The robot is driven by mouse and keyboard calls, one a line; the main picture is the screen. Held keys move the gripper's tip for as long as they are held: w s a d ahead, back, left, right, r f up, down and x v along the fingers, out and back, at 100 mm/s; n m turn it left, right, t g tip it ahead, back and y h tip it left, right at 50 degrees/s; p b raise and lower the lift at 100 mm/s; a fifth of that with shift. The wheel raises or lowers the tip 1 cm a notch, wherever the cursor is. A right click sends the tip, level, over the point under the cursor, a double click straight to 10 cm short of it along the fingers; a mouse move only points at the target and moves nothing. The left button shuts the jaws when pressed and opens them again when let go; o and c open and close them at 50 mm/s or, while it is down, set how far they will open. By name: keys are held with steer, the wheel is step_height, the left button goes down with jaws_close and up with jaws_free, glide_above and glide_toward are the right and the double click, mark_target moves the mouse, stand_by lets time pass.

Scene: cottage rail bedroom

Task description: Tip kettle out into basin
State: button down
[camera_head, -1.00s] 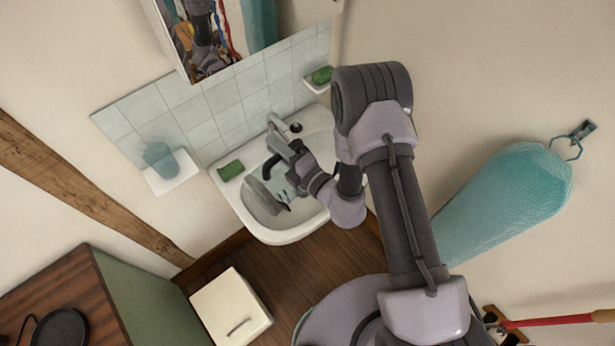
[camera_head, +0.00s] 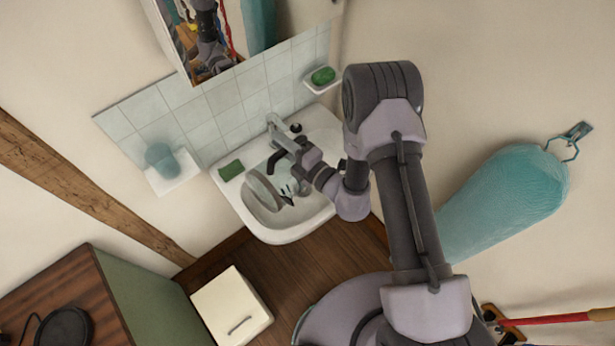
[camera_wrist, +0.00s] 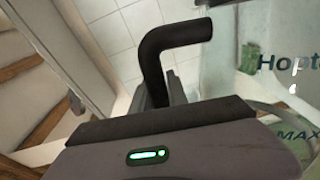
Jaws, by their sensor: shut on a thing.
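The kettle (camera_head: 264,190) is a clear, see-through vessel with a black handle, held strongly tilted over the white basin (camera_head: 273,236). In the wrist view, its bent black handle (camera_wrist: 170,48) rises between my jaws, and its clear wall with "MAX" lettering (camera_wrist: 298,134) is at the right. My gripper (camera_head: 293,163) is shut on the kettle's handle, above the basin near the tap. The kettle's spout and any liquid in it cannot be made out clearly. The kettle hides part of the bowl.
A tap (camera_head: 280,130) rises at the basin's back, close to my gripper. A green sponge (camera_head: 231,170) lies on the left rim. A soap shelf (camera_head: 318,84) and a tumbler shelf (camera_head: 178,178) jut from the wall. A cream cabinet (camera_head: 231,306) stands below left.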

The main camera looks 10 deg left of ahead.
steer(key=shift+w+d+r+m+p, duration=0.25)
steer(key=shift+w+d+m, duration=0.2)
steer(key=shift+w, duration=0.25)
steer(key=shift+w+d+r+m+p, duration=0.15)
steer(key=shift+w+d+m+p, duration=0.25)
steer(key=shift+w, duration=0.3)
stand_by(0.4)
steer(key=shift+w+d+r+m+p, duration=0.4)
steer(key=shift+w+d+m, duration=0.1)
steer(key=shift+w, duration=0.15)
steer(key=shift+w+d+r+m+p, duration=0.25)
steer(key=shift+w+d+r+m, duration=0.2)
steer(key=shift+w, duration=0.2)
stand_by(0.6)
steer(key=shift+w+d+f+m, duration=0.1)
steer(key=shift+w+d+m, duration=0.3)
steer(key=shift+w, duration=0.25)
steer(key=shift+w+d+f+m, duration=0.1)
steer(key=shift+w+d+m, duration=0.3)
steer(key=shift+w, duration=0.2)
stand_by(0.8)
steer(key=shift+w+d+f+m+b, duration=0.2)
steer(key=shift+w+d+m+b, duration=0.2)
steer(key=shift+w, duration=0.15)
steer(key=shift+w+d+f+m+b, duration=0.15)
steer(key=shift+w+d+m+b, duration=0.1)
steer(key=shift+w+d+m, duration=0.25)
stand_by(1.2)
